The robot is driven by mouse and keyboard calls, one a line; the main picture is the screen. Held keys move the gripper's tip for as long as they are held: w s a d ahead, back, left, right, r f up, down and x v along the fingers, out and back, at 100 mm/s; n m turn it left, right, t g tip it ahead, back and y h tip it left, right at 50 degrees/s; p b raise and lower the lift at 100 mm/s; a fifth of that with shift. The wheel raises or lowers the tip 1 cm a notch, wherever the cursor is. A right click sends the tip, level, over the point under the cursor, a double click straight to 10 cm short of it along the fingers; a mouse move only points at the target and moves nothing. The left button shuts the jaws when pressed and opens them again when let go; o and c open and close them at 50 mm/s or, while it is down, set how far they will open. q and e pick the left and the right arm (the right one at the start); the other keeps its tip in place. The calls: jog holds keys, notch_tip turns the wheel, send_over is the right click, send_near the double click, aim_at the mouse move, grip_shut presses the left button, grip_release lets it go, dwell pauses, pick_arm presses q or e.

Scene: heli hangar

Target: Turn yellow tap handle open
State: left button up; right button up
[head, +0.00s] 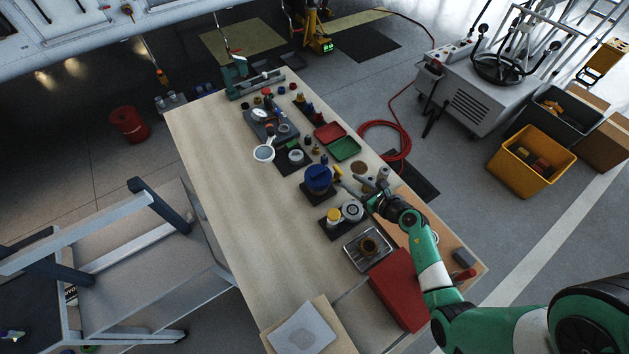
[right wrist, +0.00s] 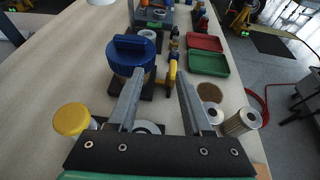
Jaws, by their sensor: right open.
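The yellow tap handle (right wrist: 172,73) sticks out from the side of a blue-lidded container (right wrist: 132,52) in the right wrist view. In the head view the yellow handle (head: 338,172) is at the right side of the blue container (head: 318,180) on the workbench. My right gripper (right wrist: 160,86) is open, its two fingers pointing toward the handle, which shows between them. Nothing is between the fingertips that I can see being gripped. In the head view the right gripper (head: 352,187) is just right of and nearer than the handle. My left gripper is not in view.
A yellow-capped jar (right wrist: 72,120) stands close by the left finger. Metal cylinders (right wrist: 242,122) stand to the right. A red tray (head: 329,132) and green tray (head: 345,148) lie beyond. The bench's left part (head: 235,215) is clear.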

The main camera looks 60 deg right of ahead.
aim_at(340, 171)
jog(key=s+f, duration=0.1)
jog(key=s+d+f, duration=0.1)
jog(key=shift+s+f+m+h, duration=0.25)
jog(key=shift+f+m+h, duration=0.05)
jog(key=shift+f, duration=0.05)
jog(key=b+x, duration=0.2)
jog(key=x, duration=0.1)
jog(key=b+x, duration=0.1)
jog(key=x, duration=0.3)
jog(key=b+x, duration=0.2)
jog(key=x, duration=0.2)
jog(key=shift+d+r+b, duration=0.1)
jog(key=shift+d+b, duration=0.2)
jog(key=shift+d, duration=0.15)
jog(key=shift+w+d, duration=0.1)
jog(key=shift+w, duration=0.2)
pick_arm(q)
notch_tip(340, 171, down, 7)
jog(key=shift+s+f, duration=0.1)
pick_arm(e)
grip_shut()
